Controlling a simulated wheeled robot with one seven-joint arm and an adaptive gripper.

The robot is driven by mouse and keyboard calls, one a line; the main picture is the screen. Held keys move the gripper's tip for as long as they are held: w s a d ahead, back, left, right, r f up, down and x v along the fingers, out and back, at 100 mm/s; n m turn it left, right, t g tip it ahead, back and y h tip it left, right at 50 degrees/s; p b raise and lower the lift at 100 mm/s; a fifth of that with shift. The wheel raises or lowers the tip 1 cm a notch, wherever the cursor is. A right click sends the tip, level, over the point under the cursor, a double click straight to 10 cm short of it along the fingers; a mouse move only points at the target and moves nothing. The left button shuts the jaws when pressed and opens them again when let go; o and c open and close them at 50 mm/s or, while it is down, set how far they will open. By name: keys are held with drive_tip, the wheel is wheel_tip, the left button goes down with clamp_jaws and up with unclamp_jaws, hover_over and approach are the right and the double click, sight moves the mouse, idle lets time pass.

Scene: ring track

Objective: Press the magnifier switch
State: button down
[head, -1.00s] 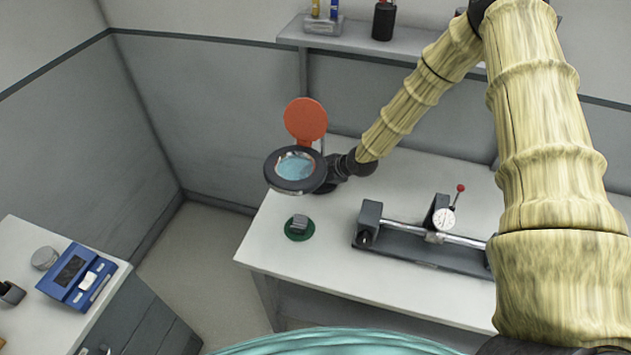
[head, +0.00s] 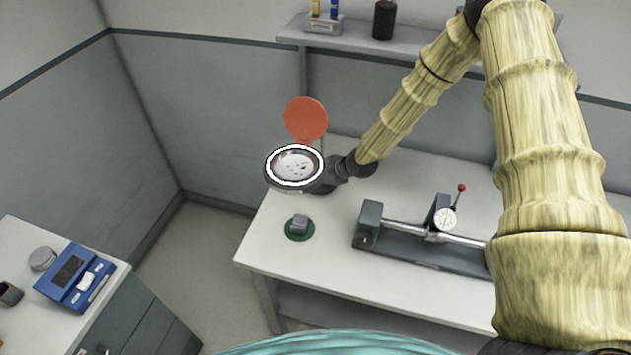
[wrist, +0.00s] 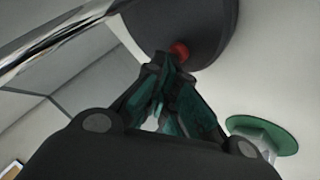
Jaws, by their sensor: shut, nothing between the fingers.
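The magnifier (head: 295,167) stands over the left part of the white bench, and its ring is lit bright white. Its lens shows a pale disc with dark specks. In the wrist view, the dark underside of the magnifier head (wrist: 195,18) fills the top, with a small red switch (wrist: 181,50) on it. My gripper (wrist: 168,66) is shut and empty, its fingertips at the red switch and seemingly touching it. In the head view, my gripper (head: 335,169) is at the magnifier's right side, its tips partly hidden.
A red-orange disc (head: 305,119) stands behind the magnifier. A green round base with a grey block (head: 299,226) sits below it. A dial gauge bench (head: 425,245) lies to the right. A blue device (head: 75,279) is on the left counter.

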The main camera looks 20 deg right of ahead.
drive_tip(key=shift+r, duration=0.35)
wheel_tip(320, 180, up, 6)
drive_tip(key=p, duration=0.3)
idle(0.6)
